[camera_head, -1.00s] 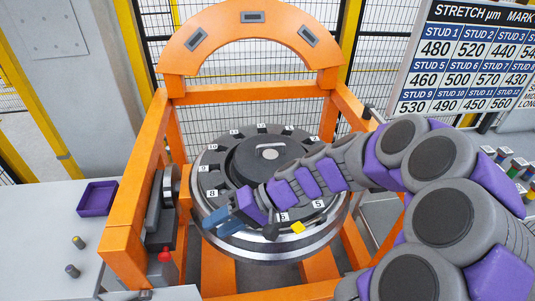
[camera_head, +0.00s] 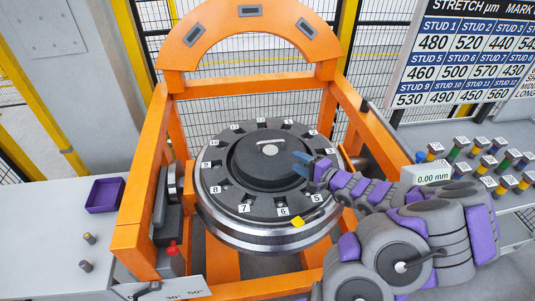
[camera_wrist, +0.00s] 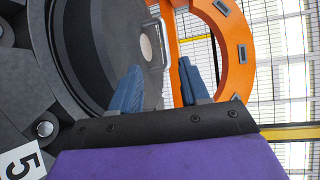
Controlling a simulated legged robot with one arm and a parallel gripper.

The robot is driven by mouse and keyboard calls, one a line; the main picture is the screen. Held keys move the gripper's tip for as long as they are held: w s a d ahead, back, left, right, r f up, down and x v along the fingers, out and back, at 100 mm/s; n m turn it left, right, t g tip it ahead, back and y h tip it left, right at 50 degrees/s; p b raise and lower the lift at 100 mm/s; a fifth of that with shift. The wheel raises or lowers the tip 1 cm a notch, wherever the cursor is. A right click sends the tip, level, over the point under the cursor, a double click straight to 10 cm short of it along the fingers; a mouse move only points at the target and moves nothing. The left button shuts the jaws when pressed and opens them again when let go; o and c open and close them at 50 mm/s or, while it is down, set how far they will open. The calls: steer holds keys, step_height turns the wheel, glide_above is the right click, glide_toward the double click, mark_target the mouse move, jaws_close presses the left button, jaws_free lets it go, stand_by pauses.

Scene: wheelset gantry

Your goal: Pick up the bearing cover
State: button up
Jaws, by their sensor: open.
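The bearing cover (camera_head: 258,160) is a dark round disc with a light handle (camera_head: 269,149) on top. It sits in the middle of the numbered ring (camera_head: 222,177) on the wheelset. In the wrist view the cover (camera_wrist: 118,35) fills the upper left, and its handle (camera_wrist: 158,42) stands just beyond my fingertips. My gripper (camera_head: 302,164) has blue fingers and is at the right edge of the cover, pointing toward the handle. In the wrist view my gripper (camera_wrist: 160,75) is open, with a gap between the fingers and nothing in it. It is apart from the handle.
An orange gantry frame (camera_head: 130,200) with an arch (camera_head: 250,11) surrounds the wheelset. A purple tray (camera_head: 104,195) stands on the left table. Several colored studs (camera_head: 480,146) stand on the right table.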

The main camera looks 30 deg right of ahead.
glide_toward(268, 143)
steer(key=w+a, duration=0.1)
steer(key=w+a+f+b, duration=0.1)
steer(key=w, duration=0.1)
steer(key=shift+f, duration=0.15)
steer(key=shift+w+d, duration=0.1)
steer(key=shift+w, duration=0.15)
steer(key=shift+w+d+f, duration=0.15)
steer(key=shift+w+d, duration=0.2)
steer(key=x, duration=0.4)
steer(key=shift+w+d, duration=0.15)
steer(key=shift+d, duration=0.2)
steer(key=shift+w+a+r, duration=0.25)
steer(key=shift+a+r, duration=0.1)
steer(key=shift+a, duration=0.25)
steer(key=shift+d+f, duration=0.15)
steer(key=shift+d, duration=0.55)
steer(key=c, duration=0.6)
steer(key=shift+a, duration=0.25)
jaws_close()
steer(key=shift+a, duration=0.15)
